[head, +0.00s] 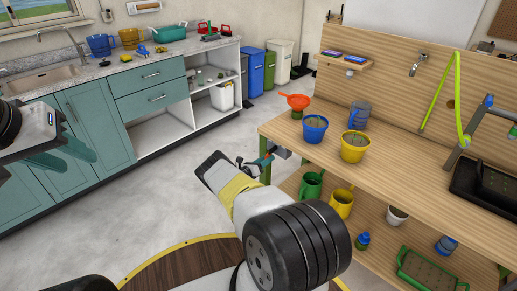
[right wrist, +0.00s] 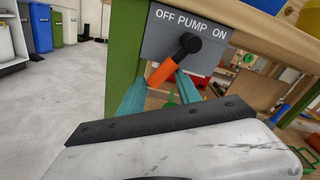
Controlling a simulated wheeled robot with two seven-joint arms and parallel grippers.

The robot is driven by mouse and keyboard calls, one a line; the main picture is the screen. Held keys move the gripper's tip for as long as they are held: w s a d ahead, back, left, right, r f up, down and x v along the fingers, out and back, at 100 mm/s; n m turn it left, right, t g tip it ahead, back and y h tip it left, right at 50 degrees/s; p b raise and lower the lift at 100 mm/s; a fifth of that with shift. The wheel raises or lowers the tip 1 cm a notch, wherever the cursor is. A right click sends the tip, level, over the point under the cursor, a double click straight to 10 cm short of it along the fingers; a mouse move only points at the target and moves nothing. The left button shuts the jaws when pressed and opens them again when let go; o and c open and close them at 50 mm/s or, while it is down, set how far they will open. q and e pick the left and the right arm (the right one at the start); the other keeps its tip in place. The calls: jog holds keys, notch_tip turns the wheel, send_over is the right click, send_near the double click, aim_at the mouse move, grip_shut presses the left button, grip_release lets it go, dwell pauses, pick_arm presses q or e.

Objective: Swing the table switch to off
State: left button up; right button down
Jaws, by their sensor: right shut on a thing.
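The table switch is a grey panel (right wrist: 215,60) marked OFF, PUMP and ON, with a black pivot and an orange-handled lever (right wrist: 165,70). In the right wrist view the lever slants down and left from its pivot. My right gripper (right wrist: 158,90) has its teal fingers on either side of the orange handle and is shut on it. In the head view my right gripper (head: 266,165) is at the workbench's near left corner, partly hidden by my arm. My left gripper (head: 68,158) is at the left edge, empty, its teal fingers apart.
The wooden workbench (head: 420,185) carries a blue pot (head: 315,128), a yellow pot (head: 355,146) and an orange funnel (head: 297,101). A green table leg (right wrist: 122,50) stands beside the switch. Teal cabinets (head: 95,115) line the left wall. The floor between is clear.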

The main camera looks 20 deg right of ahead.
jog(key=shift+w+a+r+t, duration=0.15)
jog(key=shift+w+r, duration=0.25)
jog(key=shift+r, duration=0.15)
jog(key=shift+w+a+r+t, duration=0.15)
jog(key=shift+w+r, duration=0.2)
jog(key=shift+r, duration=0.2)
jog(key=c, duration=1.3)
grip_release()
jog(key=v, duration=0.7)
jog(key=shift+s+f, duration=0.2)
jog(key=shift+s, duration=0.1)
jog(key=shift+d, duration=0.15)
